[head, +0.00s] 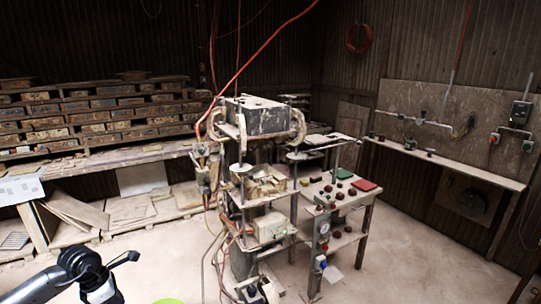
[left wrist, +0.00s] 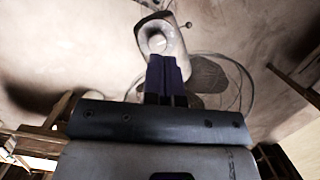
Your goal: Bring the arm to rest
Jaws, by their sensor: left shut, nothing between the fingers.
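My left arm enters at the lower left of the head view, over the pale floor and apart from the tile press (head: 262,115). My left gripper (left wrist: 167,72) shows in the left wrist view, its dark fingers shut together with nothing between them. Beyond the fingertips is a pale grey part with a round face (left wrist: 160,40); I cannot tell what it is or how far off it is. My right gripper is in neither view.
A side table (head: 312,187) with dark round pieces and red and green blocks adjoins the press. Shelves of tiles (head: 75,120) line the back left wall. A long bench (head: 455,167) runs along the right wall. Cables hang around the press. Floor (head: 420,255) at right is clear.

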